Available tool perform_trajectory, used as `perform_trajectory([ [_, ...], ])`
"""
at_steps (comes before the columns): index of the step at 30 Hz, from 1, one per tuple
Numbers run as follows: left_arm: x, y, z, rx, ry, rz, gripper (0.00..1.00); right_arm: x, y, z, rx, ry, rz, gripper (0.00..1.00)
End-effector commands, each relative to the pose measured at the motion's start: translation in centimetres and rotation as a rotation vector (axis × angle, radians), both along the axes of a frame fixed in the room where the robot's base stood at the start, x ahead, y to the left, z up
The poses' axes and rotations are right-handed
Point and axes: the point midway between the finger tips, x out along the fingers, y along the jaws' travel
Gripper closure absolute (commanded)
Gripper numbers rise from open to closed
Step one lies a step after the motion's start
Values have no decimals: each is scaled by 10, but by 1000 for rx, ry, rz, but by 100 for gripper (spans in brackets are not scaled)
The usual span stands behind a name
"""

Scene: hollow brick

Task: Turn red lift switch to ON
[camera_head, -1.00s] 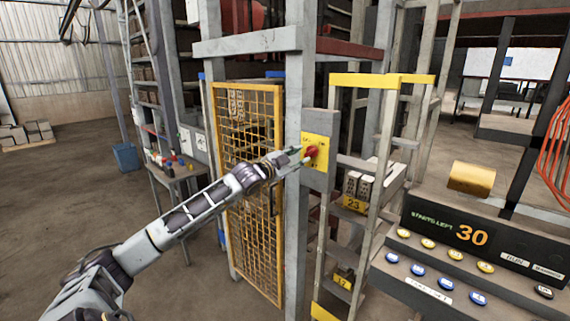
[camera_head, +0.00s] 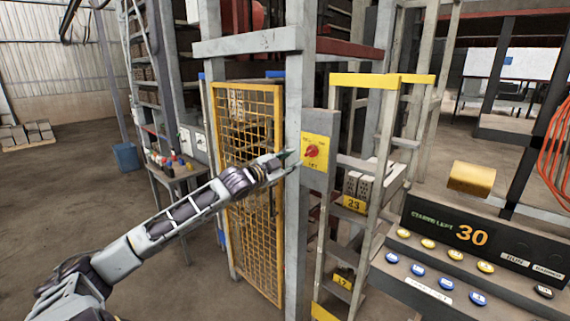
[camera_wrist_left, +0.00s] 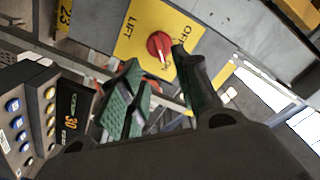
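The red lift switch (camera_head: 312,151) is a round knob on a yellow plate (camera_head: 318,141) fixed to a grey post box. In the left wrist view the knob (camera_wrist_left: 160,46) shows a pale mark on its lower side, turned away from the OFF lettering; LIFT is legible on the left, and a finger hides part of the plate. My left gripper (camera_head: 288,159) is just left of the plate, apart from the knob. In the left wrist view its green-padded fingers (camera_wrist_left: 160,95) are spread with nothing between them. My right gripper is out of view.
A yellow mesh gate (camera_head: 248,190) stands left of the post, behind my left arm. A yellow-topped ladder frame (camera_head: 382,80) holds bricks to the right. A console (camera_head: 450,245) with buttons and a lit 30 is at the lower right. Open floor lies left.

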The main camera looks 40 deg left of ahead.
Motion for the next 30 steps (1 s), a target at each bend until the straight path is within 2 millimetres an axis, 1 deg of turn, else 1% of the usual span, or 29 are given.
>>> perform_trajectory([
  [16,-20,2,0,0,0,0,68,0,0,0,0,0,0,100],
  [30,-23,2,0,1,0,0,68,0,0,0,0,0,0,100],
])
